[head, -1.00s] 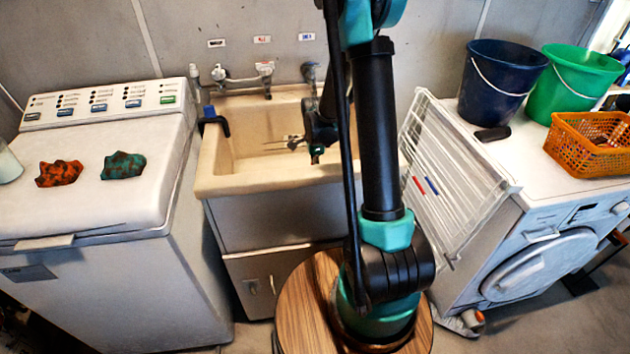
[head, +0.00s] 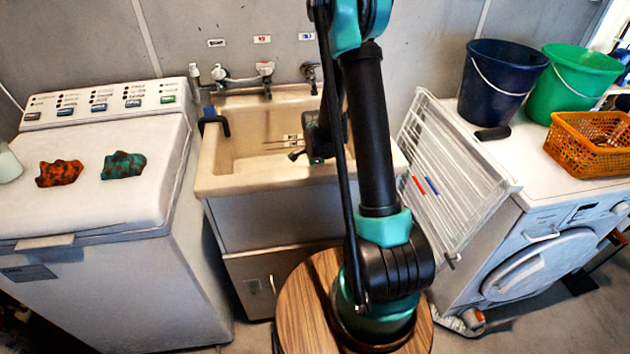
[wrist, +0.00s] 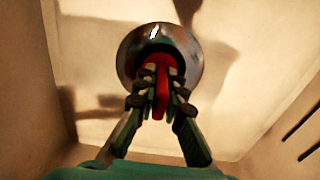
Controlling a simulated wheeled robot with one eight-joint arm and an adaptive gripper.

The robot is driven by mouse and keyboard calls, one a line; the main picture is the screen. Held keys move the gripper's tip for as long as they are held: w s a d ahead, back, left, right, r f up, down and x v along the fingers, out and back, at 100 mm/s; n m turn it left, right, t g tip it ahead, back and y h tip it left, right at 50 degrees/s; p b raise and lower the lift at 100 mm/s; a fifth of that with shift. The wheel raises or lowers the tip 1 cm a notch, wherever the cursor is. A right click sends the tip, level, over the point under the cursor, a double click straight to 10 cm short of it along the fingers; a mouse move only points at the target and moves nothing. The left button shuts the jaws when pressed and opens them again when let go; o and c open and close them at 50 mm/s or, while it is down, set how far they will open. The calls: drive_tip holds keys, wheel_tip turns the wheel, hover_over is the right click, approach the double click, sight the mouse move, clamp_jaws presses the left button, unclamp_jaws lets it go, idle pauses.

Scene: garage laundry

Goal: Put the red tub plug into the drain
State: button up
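In the wrist view my gripper (wrist: 158,75) is shut on the red tub plug (wrist: 161,95), whose red handle shows between the two fingers. The round metal drain (wrist: 134,50) lies straight beyond the fingertips on the pale sink floor. The plug's far end overlaps the drain's dark centre; I cannot tell whether it touches or sits in the hole. In the head view my gripper (head: 297,154) is down inside the beige sink (head: 225,183), partly hidden by my arm. The plug and drain do not show there.
Taps (head: 266,70) stand along the back of the sink. A washing machine (head: 95,205) is on the left. A white drying rack (head: 450,185) leans on the right, beside a dryer with a blue bucket (head: 500,82), a green bucket (head: 572,85) and an orange basket (head: 590,145).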

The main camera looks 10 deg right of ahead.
drive_tip(key=o, duration=0.4)
drive_tip(key=shift+r, duration=0.15)
wheel_tip(320, 180, up, 12)
drive_tip(key=shift+r, duration=0.2)
idle(0.4)
